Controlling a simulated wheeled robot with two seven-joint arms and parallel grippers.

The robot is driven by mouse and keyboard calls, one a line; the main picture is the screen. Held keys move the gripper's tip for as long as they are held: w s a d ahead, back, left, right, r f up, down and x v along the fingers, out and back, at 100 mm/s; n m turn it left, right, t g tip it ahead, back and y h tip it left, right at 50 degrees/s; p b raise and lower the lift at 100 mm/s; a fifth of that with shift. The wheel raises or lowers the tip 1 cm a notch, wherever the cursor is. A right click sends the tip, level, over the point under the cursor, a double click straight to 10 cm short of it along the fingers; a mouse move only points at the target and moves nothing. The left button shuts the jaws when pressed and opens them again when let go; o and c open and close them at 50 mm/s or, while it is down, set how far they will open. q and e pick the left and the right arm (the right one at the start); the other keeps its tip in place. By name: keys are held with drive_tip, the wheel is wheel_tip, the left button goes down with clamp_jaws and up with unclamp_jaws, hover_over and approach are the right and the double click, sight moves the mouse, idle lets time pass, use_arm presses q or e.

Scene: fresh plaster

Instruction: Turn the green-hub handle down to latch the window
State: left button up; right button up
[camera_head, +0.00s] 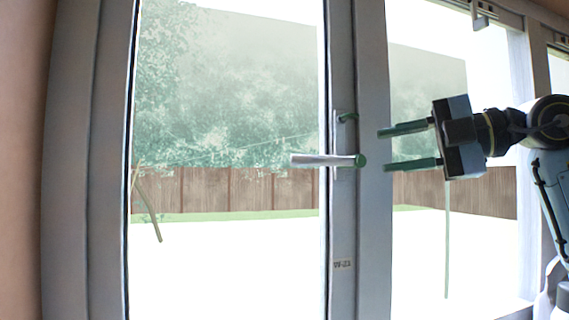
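The window handle (322,160) is a silver lever on a green hub (361,160), mounted on the grey upright frame. The lever lies level and points left from the hub, across the edge of the glass. My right gripper (381,150) comes in from the right, with two dark green fingers spread apart, one above the other. It is open and empty. Its fingertips are a little right of the hub, near the frame, and appear apart from the handle. My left gripper is not in view.
The window sash (342,230) has a small label (343,265) low on its frame. A metal fitting (481,16) is at the top right. Outside are a wooden fence and trees. The space left of the handle is clear.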

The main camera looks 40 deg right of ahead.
sight(326, 158)
drive_tip(key=p+x, duration=0.5)
drive_tip(key=x, duration=0.6)
drive_tip(key=shift+a+r, duration=0.15)
drive_tip(key=shift+r, duration=0.05)
drive_tip(key=shift+x, duration=0.75)
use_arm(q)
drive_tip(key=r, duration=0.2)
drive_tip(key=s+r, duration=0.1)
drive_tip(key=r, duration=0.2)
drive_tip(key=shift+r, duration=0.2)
use_arm(e)
drive_tip(key=shift+f, duration=0.15)
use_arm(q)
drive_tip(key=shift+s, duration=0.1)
use_arm(e)
drive_tip(key=shift+c, duration=0.3)
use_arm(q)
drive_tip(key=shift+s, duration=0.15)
use_arm(e)
clamp_jaws()
